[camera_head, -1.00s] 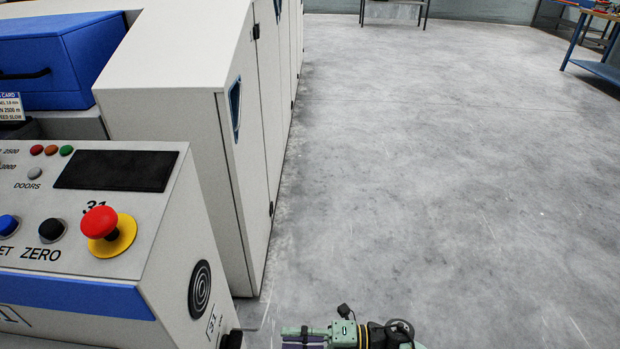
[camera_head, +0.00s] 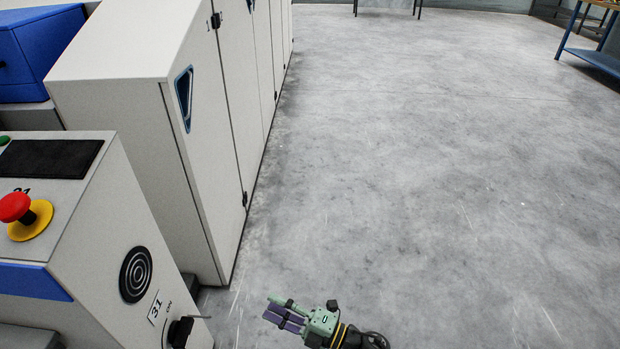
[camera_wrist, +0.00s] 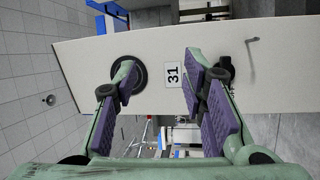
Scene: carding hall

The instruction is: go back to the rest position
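My gripper (camera_head: 284,316) shows at the bottom of the head view, to the right of the control console (camera_head: 95,240) and above the bare floor. In the wrist view, my gripper (camera_wrist: 165,105) has its two green fingers with purple pads well apart, with nothing held between them. Beyond the fingers is the console's pale side panel (camera_wrist: 190,48), with a "31" label (camera_wrist: 174,75), a round black grille (camera_wrist: 128,75) and a black rotary switch (camera_wrist: 222,72). My fingers look apart from the panel.
The console carries a red emergency button (camera_head: 15,207) on a yellow base. Behind it stands a long white cabinet row (camera_head: 190,130) and a blue box (camera_head: 40,50). A blue-legged table (camera_head: 592,60) is at the far right. The grey floor (camera_head: 420,180) is wide and clear.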

